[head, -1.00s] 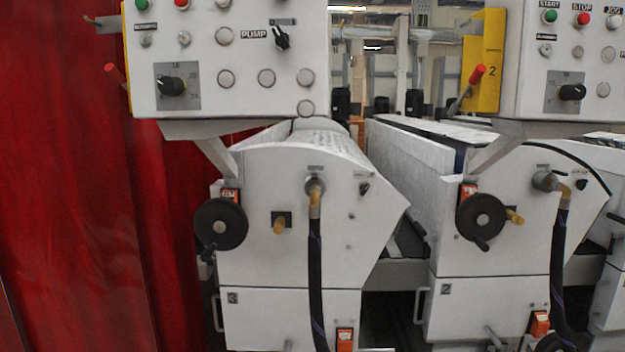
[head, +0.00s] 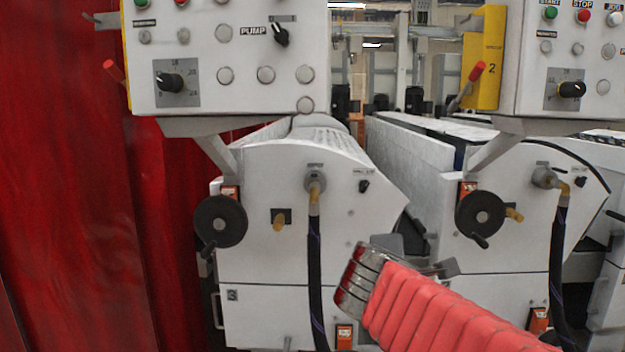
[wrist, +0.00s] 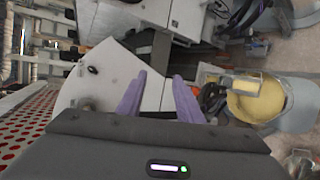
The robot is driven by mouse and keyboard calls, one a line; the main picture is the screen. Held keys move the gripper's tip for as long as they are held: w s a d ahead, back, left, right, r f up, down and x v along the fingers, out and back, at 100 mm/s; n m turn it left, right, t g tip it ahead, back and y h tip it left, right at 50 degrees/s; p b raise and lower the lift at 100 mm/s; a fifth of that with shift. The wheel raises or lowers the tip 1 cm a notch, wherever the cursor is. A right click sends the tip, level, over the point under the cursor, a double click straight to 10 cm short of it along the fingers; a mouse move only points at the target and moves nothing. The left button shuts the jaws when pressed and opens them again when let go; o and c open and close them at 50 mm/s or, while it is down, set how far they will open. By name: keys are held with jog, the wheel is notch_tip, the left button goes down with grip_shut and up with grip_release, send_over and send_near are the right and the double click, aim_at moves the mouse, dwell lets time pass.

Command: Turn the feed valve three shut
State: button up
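Unit 3 (head: 265,310) is a white machine section at centre left in the head view. A small black knob (head: 364,186) sits at its upper right, under a small label I cannot read. A brass-coloured fitting (head: 279,222) sits left of the black hose (head: 314,255). I cannot tell from the labels which is the feed valve. My gripper shows in the wrist view (wrist: 160,76) with two purple fingers apart and nothing between them. A small black knob (wrist: 92,70) on a white panel lies left of the fingers, apart from them. In the head view my arm partly hides the gripper.
A black handwheel (head: 220,221) is on unit 3's left side. Control boxes (head: 230,60) overhang the units. Unit 2 (head: 490,310) stands to the right. A red curtain (head: 70,180) fills the left. A yellow-filled container (wrist: 257,100) is right of my fingers.

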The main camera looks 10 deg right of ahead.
jog(key=w+a+r+n+t, duration=0.4)
jog(key=w+r+n, duration=0.35)
jog(key=w, duration=0.25)
jog(key=n+t+y, duration=0.3)
jog(key=n, duration=1)
send_near(314, 176)
jog(key=d+v, duration=0.1)
jog(key=v, duration=0.2)
jog(key=shift+s+a+m, duration=0.1)
jog(key=shift+a+m, duration=0.15)
jog(key=shift+a, duration=0.1)
jog(key=shift+x, duration=6.9)
jog(key=shift+a, duration=0.15)
jog(key=shift+c, duration=0.5)
grip_shut()
